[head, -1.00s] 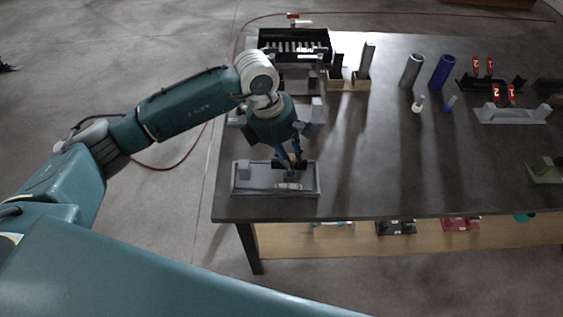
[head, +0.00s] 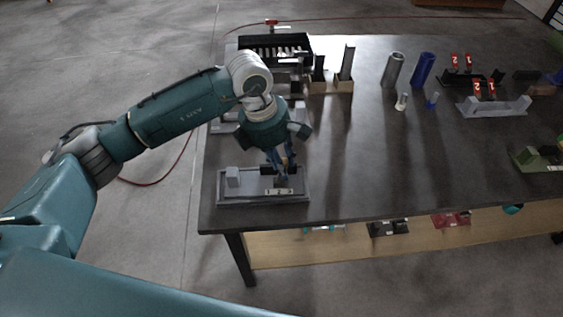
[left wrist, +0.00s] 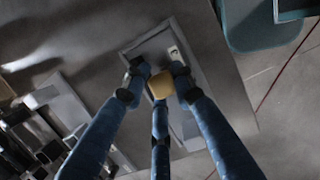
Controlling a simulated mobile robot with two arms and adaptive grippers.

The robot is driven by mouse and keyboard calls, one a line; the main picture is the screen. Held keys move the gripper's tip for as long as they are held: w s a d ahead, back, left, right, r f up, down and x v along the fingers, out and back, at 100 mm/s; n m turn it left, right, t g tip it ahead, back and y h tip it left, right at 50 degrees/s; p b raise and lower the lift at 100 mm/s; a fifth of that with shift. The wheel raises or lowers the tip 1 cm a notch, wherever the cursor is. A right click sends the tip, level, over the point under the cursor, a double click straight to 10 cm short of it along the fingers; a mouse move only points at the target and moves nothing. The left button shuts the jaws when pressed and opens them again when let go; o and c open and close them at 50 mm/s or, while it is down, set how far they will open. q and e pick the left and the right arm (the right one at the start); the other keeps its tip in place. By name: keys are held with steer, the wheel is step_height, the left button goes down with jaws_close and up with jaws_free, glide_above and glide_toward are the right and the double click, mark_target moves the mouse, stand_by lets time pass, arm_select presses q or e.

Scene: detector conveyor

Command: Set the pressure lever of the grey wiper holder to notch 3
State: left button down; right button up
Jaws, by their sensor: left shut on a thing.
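The grey wiper holder (head: 232,200) lies near the front left corner of the table, a shallow grey tray with a raised block at its left end. A pale plate (head: 280,191) on its front side carries the marks 1, 2 and 3. My left gripper (head: 279,176) reaches down over the holder, just behind the plate. In the left wrist view its fingers are shut around an ochre knob (left wrist: 158,85), seemingly the top of the pressure lever. The lever's lower part is hidden, and I cannot tell which notch it stands at. My right gripper is not in view.
A black rack (head: 240,47) and a wooden stand (head: 330,87) are behind my left arm. A grey cylinder (head: 393,70) and a blue cylinder (head: 423,70) stand farther right. The middle of the dark table (head: 370,160) is clear. A lower shelf holds several parts.

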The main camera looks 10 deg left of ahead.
arm_select(q)
steer(key=shift+d, duration=0.15)
stand_by(0.3)
steer(key=c, duration=1.6)
jaws_free()
steer(key=shift+d, duration=0.1)
steer(key=shift+o, duration=0.2)
steer(key=v, duration=1.2)
steer(key=shift+w+f, duration=0.1)
steer(key=shift+c, duration=0.3)
